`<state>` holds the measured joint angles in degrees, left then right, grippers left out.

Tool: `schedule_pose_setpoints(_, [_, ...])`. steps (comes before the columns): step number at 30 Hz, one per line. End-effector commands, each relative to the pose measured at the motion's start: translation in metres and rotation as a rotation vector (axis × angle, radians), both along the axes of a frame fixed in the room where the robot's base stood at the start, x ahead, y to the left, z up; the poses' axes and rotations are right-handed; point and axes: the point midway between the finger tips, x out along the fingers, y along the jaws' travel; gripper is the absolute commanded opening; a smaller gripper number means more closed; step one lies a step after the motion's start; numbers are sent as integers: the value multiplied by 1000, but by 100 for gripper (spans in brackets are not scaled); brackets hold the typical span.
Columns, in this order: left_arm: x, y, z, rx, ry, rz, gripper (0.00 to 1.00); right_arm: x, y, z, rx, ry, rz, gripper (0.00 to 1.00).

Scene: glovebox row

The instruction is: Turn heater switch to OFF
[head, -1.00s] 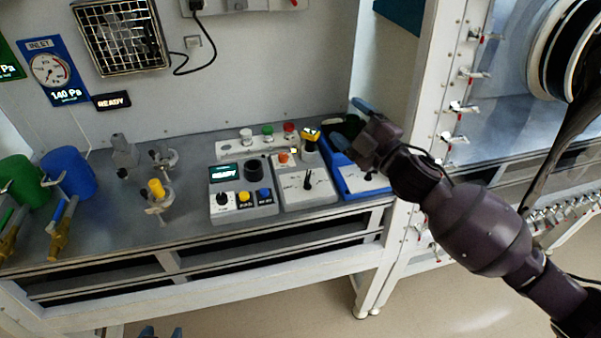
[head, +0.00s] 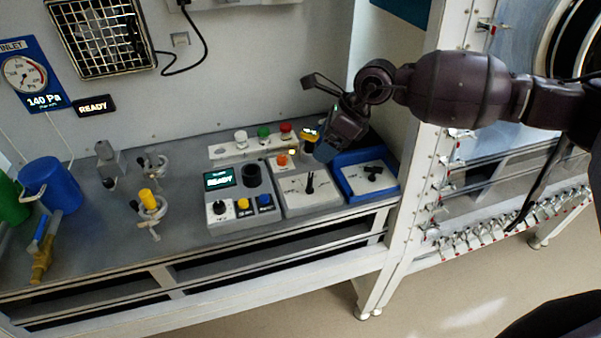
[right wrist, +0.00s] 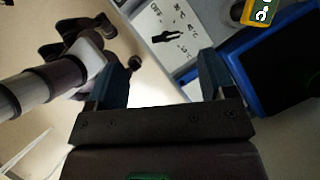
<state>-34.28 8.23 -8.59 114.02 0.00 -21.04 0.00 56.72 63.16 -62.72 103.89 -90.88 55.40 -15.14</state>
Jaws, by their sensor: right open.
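No label reading heater is legible, so I cannot tell for sure which control is the heater switch. A grey console (head: 211,195) with a lit READY display has a small black knob (head: 219,207) at its lower left. The grey panel (head: 292,203) beside it has an upright black lever (head: 310,183), also in the right wrist view (right wrist: 171,36). My right gripper (head: 318,116) is open and empty, above the back of these panels, touching none that I can see. My left gripper is out of view.
A white strip with white, green and red buttons (head: 264,132) lies behind the consoles. A yellow-topped device (head: 310,134) stands close under my right gripper. A yellow-capped valve (head: 149,200) and blue cup (head: 48,185) are at left. A white frame post (head: 425,130) stands at right.

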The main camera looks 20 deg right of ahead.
Motion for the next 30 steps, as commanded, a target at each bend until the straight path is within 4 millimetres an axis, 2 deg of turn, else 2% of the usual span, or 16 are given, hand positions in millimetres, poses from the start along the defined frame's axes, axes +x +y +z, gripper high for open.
schedule_pose_setpoints(3, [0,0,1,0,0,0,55,-2,-14,-6,-103,0,39,77])
schedule_pose_setpoints(8, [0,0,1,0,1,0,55,-6,-17,-11,-135,16,63,77])
schedule_pose_setpoints(14, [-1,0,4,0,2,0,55,-3,-8,-32,-131,16,66,77])
schedule_pose_setpoints(24, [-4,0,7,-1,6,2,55,6,13,-84,-130,16,65,77])
schedule_pose_setpoints(30, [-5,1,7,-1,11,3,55,9,19,-102,-130,14,65,77])
